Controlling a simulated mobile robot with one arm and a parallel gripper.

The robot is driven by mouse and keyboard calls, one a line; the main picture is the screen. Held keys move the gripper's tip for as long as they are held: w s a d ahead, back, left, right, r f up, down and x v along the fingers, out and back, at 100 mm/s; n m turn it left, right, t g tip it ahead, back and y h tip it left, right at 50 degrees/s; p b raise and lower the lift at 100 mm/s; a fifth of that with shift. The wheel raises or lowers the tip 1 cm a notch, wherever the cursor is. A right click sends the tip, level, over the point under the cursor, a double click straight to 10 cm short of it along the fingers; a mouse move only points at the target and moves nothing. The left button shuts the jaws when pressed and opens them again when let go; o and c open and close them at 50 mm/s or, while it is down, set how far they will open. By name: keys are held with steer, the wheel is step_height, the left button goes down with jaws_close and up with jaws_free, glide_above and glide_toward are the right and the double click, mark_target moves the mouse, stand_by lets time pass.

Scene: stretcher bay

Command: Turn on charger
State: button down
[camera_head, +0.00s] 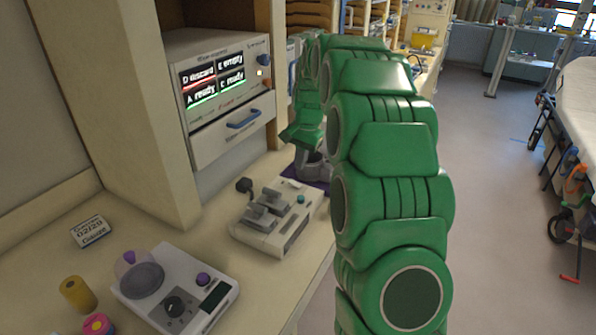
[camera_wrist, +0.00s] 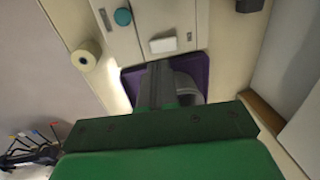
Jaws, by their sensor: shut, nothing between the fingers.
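A beige charger-like unit (camera_head: 280,220) sits on the counter with grey blocks in its top and a teal button (camera_head: 301,199). In the wrist view, a beige housing (camera_wrist: 148,18) shows a teal round button (camera_wrist: 123,16) and a white switch-like piece (camera_wrist: 163,46). My gripper (camera_wrist: 158,72) is shut and empty, with its grey fingers over a purple mat (camera_wrist: 196,62), close to the housing's edge. Contact cannot be told. In the head view, my green arm hides part of this area.
A grey round object (camera_wrist: 212,88) is partly hidden beside my fingers. A pale roll (camera_wrist: 85,56) lies left of the housing. A white scale-like device (camera_head: 178,290) stands in front. A display unit (camera_head: 222,80) with a blue-handled drawer is behind.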

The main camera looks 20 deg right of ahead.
step_height(320, 180, up, 7)
glide_above(291, 181)
steer(key=s+d, duration=0.3)
steer(key=shift+s+d+r, duration=0.1)
steer(key=shift+d, duration=0.1)
steer(key=shift+w+a+r, duration=0.2)
steer(key=shift+w+a, duration=0.15)
steer(key=shift+a, duration=0.1)
steer(key=shift+y, duration=0.3)
steer(key=f, duration=0.4)
steer(key=w+a+f, duration=0.1)
steer(key=f, duration=0.4)
steer(key=w+a+f, duration=0.1)
steer(key=f, duration=0.3)
steer(key=shift+f, duration=0.35)
steer(key=shift+w+f, duration=0.1)
